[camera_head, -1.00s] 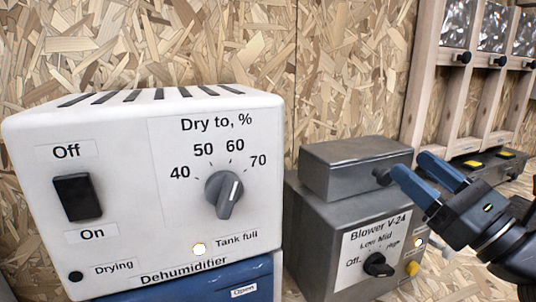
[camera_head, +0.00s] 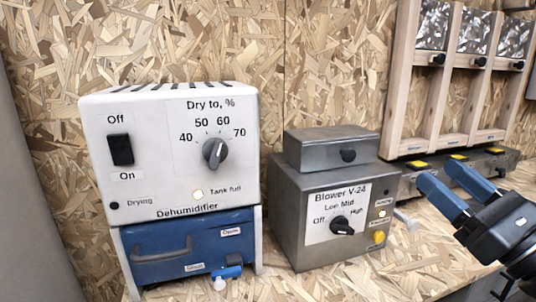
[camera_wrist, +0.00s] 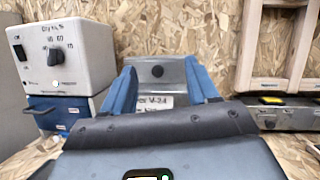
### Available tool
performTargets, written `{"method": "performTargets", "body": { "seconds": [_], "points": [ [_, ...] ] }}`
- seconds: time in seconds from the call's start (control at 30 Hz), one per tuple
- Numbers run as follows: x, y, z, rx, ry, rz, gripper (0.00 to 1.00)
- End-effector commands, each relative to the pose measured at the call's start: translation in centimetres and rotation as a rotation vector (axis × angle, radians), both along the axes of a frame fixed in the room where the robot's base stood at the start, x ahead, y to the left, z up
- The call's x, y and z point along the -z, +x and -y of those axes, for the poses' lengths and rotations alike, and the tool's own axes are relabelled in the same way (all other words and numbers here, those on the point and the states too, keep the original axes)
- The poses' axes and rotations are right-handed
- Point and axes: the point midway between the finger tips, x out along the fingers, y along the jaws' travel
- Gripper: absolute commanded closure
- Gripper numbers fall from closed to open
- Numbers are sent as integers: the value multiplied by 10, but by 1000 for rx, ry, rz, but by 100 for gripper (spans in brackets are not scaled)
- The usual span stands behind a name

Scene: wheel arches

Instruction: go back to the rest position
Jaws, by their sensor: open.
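My gripper (camera_head: 448,187) has two blue fingers set apart with nothing between them. The blower (camera_head: 291,217) is labelled Blower V-24 and has a black knob and a lit lamp. The white dehumidifier (camera_head: 145,182) stands left of it, with its Tank full lamp lit and a blue tank (camera_head: 190,247) below.
A wooden frame (camera_head: 390,100) with shiny panels stands at the back right above a grey box (camera_head: 410,182) with yellow buttons. A small blue valve (camera_head: 226,273) sits under the tank. Chipboard wall (camera_head: 335,60) closes the back. The air in front of the dehumidifier is clear.

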Motion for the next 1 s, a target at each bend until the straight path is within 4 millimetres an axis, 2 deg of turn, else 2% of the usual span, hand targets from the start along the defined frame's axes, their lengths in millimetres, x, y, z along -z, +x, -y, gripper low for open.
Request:
{"method": "performTargets", "body": {
  "seconds": [0.37,0.57,0.67,0.77,0.9,1.0],
  "points": [
    [45,-12,-1,133,-170,-29,41],
    [83,-29,-1,242,-347,-53,41],
    [107,-43,-2,306,-477,-67,41],
    [137,-65,-2,377,-661,-86,41],
    [175,-108,-2,463,-979,-100,41],
    [195,-140,-4,499,-1215,-96,41]
  ]
}}
